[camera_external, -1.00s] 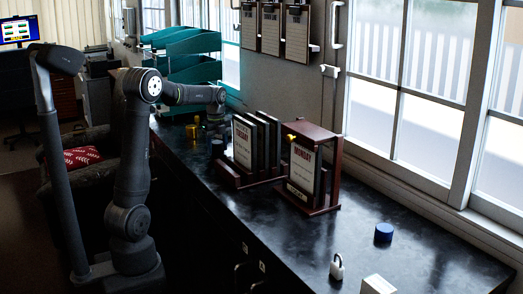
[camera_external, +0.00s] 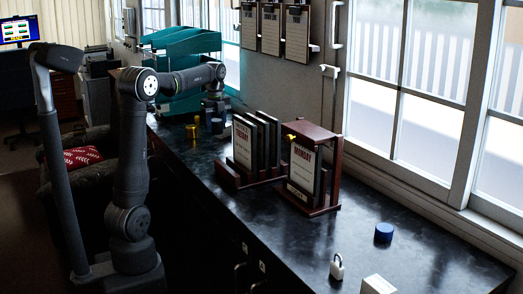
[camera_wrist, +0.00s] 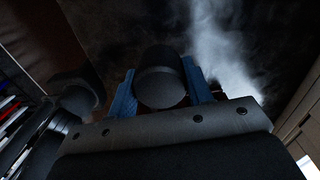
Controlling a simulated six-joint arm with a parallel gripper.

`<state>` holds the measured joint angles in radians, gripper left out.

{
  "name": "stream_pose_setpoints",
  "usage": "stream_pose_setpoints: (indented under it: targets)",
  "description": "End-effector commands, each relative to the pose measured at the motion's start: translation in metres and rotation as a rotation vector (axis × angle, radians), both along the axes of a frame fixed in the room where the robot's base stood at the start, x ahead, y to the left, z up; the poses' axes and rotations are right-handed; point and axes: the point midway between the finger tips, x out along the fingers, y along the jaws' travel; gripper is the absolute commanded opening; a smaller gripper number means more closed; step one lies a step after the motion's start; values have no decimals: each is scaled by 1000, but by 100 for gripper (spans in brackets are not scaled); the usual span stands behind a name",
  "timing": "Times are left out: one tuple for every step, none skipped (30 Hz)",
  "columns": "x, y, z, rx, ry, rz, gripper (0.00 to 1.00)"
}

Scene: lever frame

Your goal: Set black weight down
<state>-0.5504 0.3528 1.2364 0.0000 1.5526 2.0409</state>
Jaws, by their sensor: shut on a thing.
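The black weight (camera_wrist: 160,88), a dark cylinder, sits between the two blue fingers of my gripper (camera_wrist: 160,92) in the wrist view. The gripper is shut on it, one finger on each side. In the external view my gripper (camera_external: 215,117) points down over the far part of the dark counter, in front of the teal trays. The weight (camera_external: 217,127) shows there as a small dark shape at the fingers. I cannot tell whether its underside touches the counter.
A brass-coloured cylinder (camera_external: 191,132) stands just left of the gripper. Teal trays (camera_external: 180,45) rise behind it. Wooden racks with dark boards (camera_external: 255,145) stand to the right. A blue cylinder (camera_external: 384,232) and a padlock (camera_external: 337,267) are on the near counter (camera_external: 280,235).

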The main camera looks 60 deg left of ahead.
Motion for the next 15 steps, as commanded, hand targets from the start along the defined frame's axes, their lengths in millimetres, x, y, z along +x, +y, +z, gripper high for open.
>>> stream_pose_setpoints:
  targets:
    - [0,0,5,1,-2,0,14]
    - [0,0,6,1,-2,0,14]
    - [0,0,8,1,-2,2,14]
    - [0,0,8,1,-1,6,14]
    - [0,1,8,0,-1,13,14]
    - [0,1,8,0,0,28,14]
    - [-1,2,7,0,0,46,14]
    - [-1,3,7,0,0,68,14]
    - [-1,5,5,0,0,107,14]
    - [-2,6,4,0,0,142,14]
    - [-2,8,3,0,0,181,14]
    - [-3,11,1,0,0,242,14]
    - [-3,13,0,0,0,290,14]
    - [-4,15,-2,0,0,342,14]
    - [-5,18,-4,0,1,412,14]
